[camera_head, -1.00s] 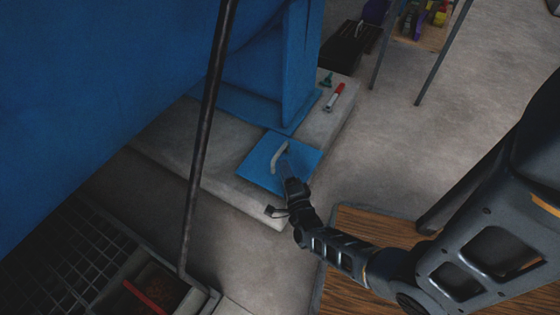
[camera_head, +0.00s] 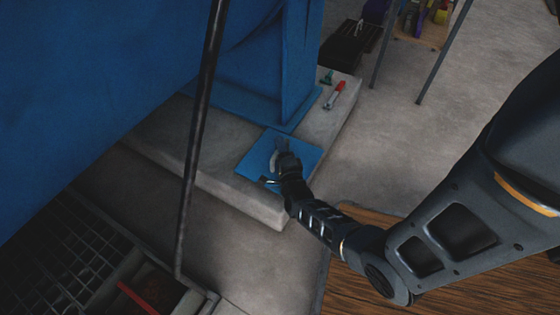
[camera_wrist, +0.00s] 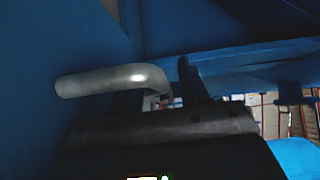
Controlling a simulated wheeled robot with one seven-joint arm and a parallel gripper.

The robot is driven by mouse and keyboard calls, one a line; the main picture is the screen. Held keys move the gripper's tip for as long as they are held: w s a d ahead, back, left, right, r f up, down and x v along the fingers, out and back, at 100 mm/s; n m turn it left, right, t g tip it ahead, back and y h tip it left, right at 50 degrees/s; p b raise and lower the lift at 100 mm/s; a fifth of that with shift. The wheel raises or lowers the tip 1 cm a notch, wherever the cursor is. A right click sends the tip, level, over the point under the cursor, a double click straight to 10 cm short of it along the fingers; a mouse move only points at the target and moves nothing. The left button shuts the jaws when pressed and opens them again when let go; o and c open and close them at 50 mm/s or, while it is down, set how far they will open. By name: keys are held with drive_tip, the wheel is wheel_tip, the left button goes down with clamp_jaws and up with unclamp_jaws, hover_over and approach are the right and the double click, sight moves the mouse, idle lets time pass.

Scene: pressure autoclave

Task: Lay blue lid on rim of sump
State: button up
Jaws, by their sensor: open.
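The blue lid (camera_head: 306,157) is a flat square plate lying on the concrete plinth beside the foot of the big blue vessel. Its pale bent handle (camera_head: 274,160) stands up from it and is partly covered by my gripper (camera_head: 280,150). In the wrist view the handle (camera_wrist: 112,80) runs across in front of my gripper (camera_wrist: 165,90), its bent end close to the fingers. My gripper is open; whether the handle lies between the fingers is hard to tell. The sump (camera_head: 176,290) is at the lower left, with a red object (camera_head: 138,297) in its opening.
Grating (camera_head: 60,245) lies left of the sump. A red marker-like item (camera_head: 335,95) and a small green item (camera_head: 326,77) lie on the plinth.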

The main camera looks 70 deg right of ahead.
drive_tip(key=shift+c, duration=0.2)
clamp_jaws()
idle(1.1)
drive_tip(key=shift+r, duration=0.1)
